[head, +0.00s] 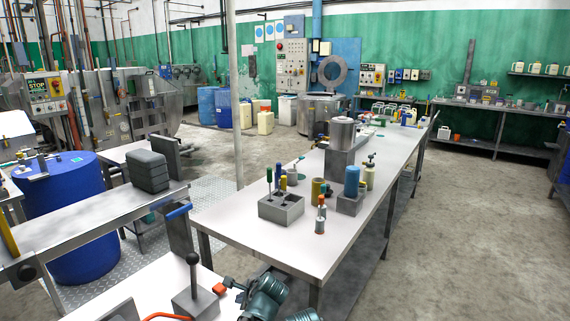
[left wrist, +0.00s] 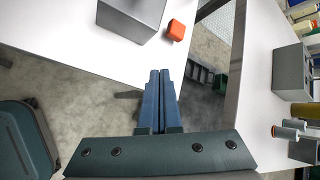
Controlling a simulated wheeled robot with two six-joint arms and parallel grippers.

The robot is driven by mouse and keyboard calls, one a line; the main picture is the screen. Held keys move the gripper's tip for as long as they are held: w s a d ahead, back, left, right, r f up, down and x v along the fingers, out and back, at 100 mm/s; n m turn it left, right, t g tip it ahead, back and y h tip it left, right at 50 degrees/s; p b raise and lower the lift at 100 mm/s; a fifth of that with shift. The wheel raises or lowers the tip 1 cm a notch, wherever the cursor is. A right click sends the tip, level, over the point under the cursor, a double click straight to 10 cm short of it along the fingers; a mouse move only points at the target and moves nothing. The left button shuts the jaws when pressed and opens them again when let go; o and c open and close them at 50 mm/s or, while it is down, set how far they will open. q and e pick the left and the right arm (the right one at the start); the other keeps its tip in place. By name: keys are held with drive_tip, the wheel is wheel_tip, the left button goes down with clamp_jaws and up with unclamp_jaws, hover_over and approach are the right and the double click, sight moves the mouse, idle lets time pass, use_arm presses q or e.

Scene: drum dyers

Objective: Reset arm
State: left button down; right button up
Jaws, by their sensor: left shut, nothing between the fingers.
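My left gripper (head: 243,291) is at the bottom of the head view, by the right edge of the near white table. Its arm parts are teal and dark. In the left wrist view the two blue fingers (left wrist: 159,78) lie side by side, shut with nothing between them. They are over the table's edge and the floor gap, apart from any object. A grey block with a black-knobbed lever (head: 195,302) stands on the near table, left of the gripper. A small orange-red piece (head: 219,289) is beside it. My right gripper is not in view.
A long white table (head: 250,236) stands ahead, with a grey tool holder (head: 281,209), cylinders and bottles. At the left are a blue drum (head: 65,225) and a bench with a stacked dark block (head: 147,170). Open floor (head: 460,240) lies to the right.

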use_arm(q)
drive_tip(key=s+a+f+n+g+h, duration=0.2)
drive_tip(key=s+f+n+g+h, duration=0.1)
drive_tip(key=s+n, duration=0.55)
drive_tip(key=s+a+f+n+g+h, duration=0.2)
drive_tip(key=s+f+n+g+h, duration=0.15)
drive_tip(key=s+n, duration=0.55)
drive_tip(key=s+d+r+m+y+p, duration=0.1)
drive_tip(key=s+d+r+p, duration=0.1)
drive_tip(key=d, duration=0.3)
drive_tip(key=s+d+r+m+y+p, duration=0.1)
drive_tip(key=s+d+r+p, duration=0.1)
drive_tip(key=d, duration=0.3)
drive_tip(key=shift+s+d+m+g, duration=0.25)
drive_tip(key=shift+d+m+g, duration=0.05)
drive_tip(key=shift+m+g, duration=0.05)
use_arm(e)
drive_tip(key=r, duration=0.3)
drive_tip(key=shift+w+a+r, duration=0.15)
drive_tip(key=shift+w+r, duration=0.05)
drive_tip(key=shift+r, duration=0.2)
